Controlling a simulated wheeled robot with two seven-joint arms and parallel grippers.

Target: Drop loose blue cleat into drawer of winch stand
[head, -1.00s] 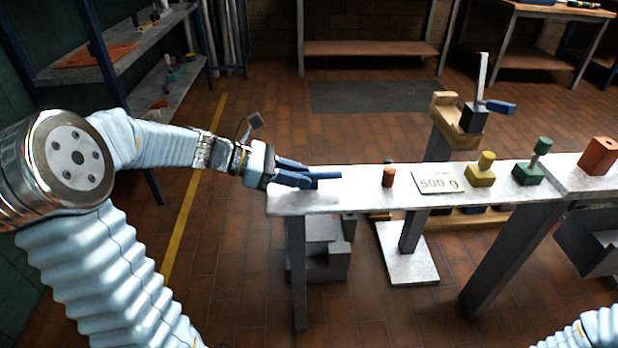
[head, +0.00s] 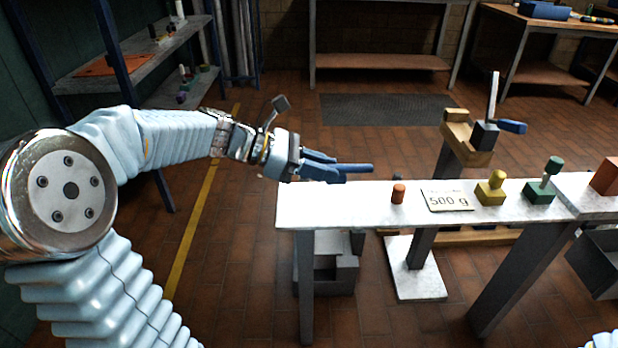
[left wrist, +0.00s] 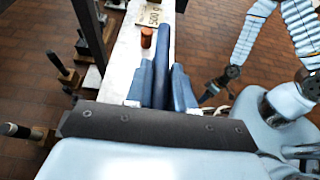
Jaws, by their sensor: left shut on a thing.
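My left gripper (head: 335,170) is shut on a long blue bar, the cleat (head: 358,168), held just above the left end of the white bench top. In the left wrist view the cleat (left wrist: 164,55) sticks out beyond both blue fingers. A wooden-topped stand (head: 462,150) behind the bench carries a dark block with an upright grey lever and another blue piece. A dark grey open box (head: 598,262), which looks like a drawer, hangs below the bench's right part; its inside is mostly hidden. What seems to be my right gripper (left wrist: 212,92) shows small in the left wrist view.
On the white bench (head: 335,210) stand an orange cylinder (head: 398,194), a "500 g" card (head: 447,200), a yellow piece (head: 491,190), a green piece (head: 544,188) and an orange block (head: 606,177). Grey blocks (head: 328,265) sit below. A shelf (head: 120,70) stands at left.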

